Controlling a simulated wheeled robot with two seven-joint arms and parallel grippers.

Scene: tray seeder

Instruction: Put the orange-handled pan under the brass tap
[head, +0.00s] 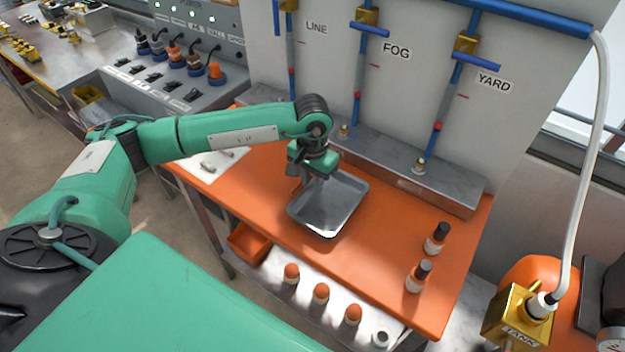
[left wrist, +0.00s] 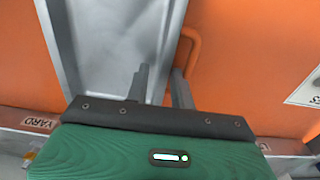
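The grey metal pan (head: 345,192) lies on the orange bench top, below the wall ledge. Its orange handle (left wrist: 192,45) shows in the left wrist view as a loop on the side of the pan (left wrist: 95,40). My left gripper (head: 316,179) is low over the pan's left edge. In the left wrist view its fingers (left wrist: 160,80) are apart, with a gap over the pan's rim. The right finger overlaps the handle's lower end; contact is unclear. Brass fittings rise from the ledge under FOG (head: 343,131) and YARD (head: 420,165). My right gripper is not in view.
A brass block labelled TANK (head: 515,312) with a white hose stands at the lower right. Several orange-topped items line the shelf below the front edge. The bench (head: 385,235) is clear between pan and bottles.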

